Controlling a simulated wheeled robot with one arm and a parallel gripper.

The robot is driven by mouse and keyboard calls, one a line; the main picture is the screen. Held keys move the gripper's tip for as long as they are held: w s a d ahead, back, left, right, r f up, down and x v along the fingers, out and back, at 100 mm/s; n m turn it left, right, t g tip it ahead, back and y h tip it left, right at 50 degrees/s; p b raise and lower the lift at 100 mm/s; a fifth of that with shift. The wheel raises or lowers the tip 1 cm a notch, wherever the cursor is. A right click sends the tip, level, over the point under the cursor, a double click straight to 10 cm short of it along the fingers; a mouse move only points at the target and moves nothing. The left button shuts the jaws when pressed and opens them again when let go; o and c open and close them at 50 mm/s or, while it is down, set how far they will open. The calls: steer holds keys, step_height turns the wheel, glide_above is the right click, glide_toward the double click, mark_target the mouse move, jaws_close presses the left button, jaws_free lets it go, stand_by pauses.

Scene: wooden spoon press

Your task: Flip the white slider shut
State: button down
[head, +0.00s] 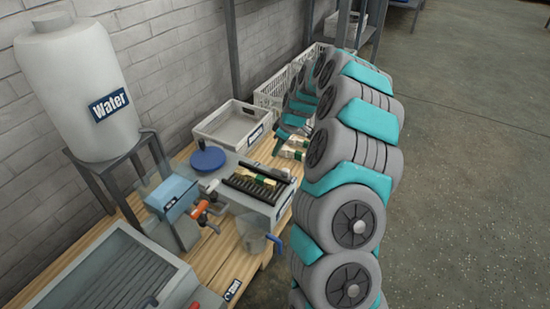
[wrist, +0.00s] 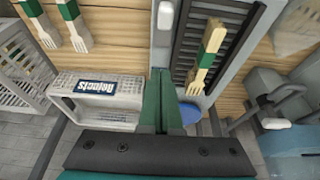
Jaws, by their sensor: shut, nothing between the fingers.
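The white slider (wrist: 165,15) is a small rounded white piece at the top of the wrist view, on the grey edge strip of the press body (wrist: 163,48). I cannot make the slider out in the head view, where the grey press (head: 262,203) stands on the bench. My gripper (wrist: 160,72) is shut and empty, its two green fingers together. In the wrist view the fingertips lie below the slider in the picture, apart from it. In the head view my arm hides much of the gripper.
A fork (wrist: 207,58) lies on the black slatted rack (head: 258,184); more forks (wrist: 70,20) lie on the wooden bench. A Rejects crate (wrist: 100,90), blue disc (head: 207,158), blue box (head: 172,196) and Water tank (head: 80,90) stand around. The floor at right is clear.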

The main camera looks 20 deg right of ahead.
steer(key=v, duration=0.3)
steer(key=shift+s+r, duration=0.15)
steer(key=shift+r, duration=0.15)
steer(key=s+a+r+m+g, duration=0.1)
steer(key=s+a+r, duration=0.5)
steer(key=s+a, duration=0.25)
steer(key=s+a+r+m+g, duration=0.1)
steer(key=s+a+r, duration=0.5)
steer(key=s, duration=0.4)
steer(key=s+a+m+g+h, duration=0.25)
steer(key=s+m, duration=0.35)
steer(key=s, duration=2.1)
step_height(320, 180, up, 12)
steer(key=p, duration=1.2)
steer(key=shift+d+f, duration=0.15)
steer(key=shift+d, duration=0.1)
